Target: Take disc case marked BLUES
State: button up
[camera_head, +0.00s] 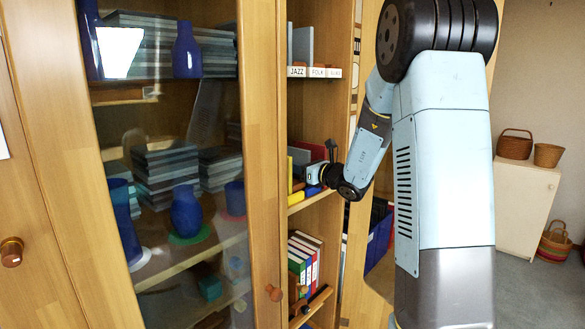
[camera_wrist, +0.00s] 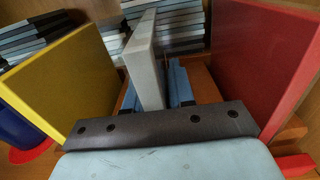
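In the head view my gripper (camera_head: 314,175) reaches into the middle shelf of the open cabinet bay. In the wrist view its two blue fingers (camera_wrist: 157,90) stand either side of a thin upright grey-white case (camera_wrist: 145,55). Whether they press on it is unclear. I see no lettering on this case. In the head view three labels sit on the upper shelf edge: JAZZ (camera_head: 297,71), FOLK (camera_head: 318,72) and a third label (camera_head: 335,72) too small to read surely. Grey upright cases (camera_head: 303,45) stand behind them.
In the wrist view a yellow slab (camera_wrist: 65,80) stands left and a red slab (camera_wrist: 265,60) right, both close. Stacked grey cases (camera_wrist: 180,25) lie behind. A glass door (camera_head: 165,130) fronts the left bay. Several binders (camera_head: 304,258) stand on the lower shelf.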

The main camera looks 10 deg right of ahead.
grip_shut()
